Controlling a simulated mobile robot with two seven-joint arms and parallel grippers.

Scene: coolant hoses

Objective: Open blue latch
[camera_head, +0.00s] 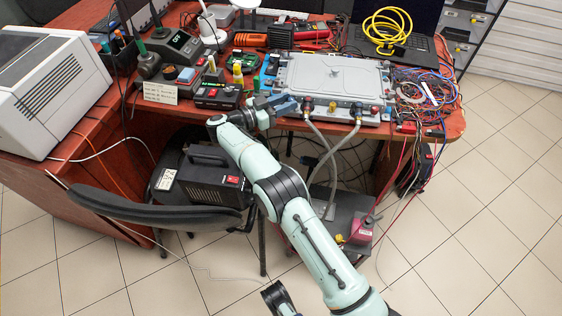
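A grey lidded box (330,76) sits near the front edge of the red-brown table. A small blue part (271,65) shows at its left side and may be the blue latch; it is too small to tell whether it is open. My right gripper (284,103) is at the box's front left corner, just in front of the blue part. Its fingers blend with the corner, so I cannot tell whether they touch it or how far apart they are.
Two hoses (322,148) hang from fittings on the box's front. Tangled wires (424,94) lie to its right, and a laptop with a yellow coiled cable (388,27) stands behind. A black chair (160,212) and a black device (212,177) are below the table's front edge.

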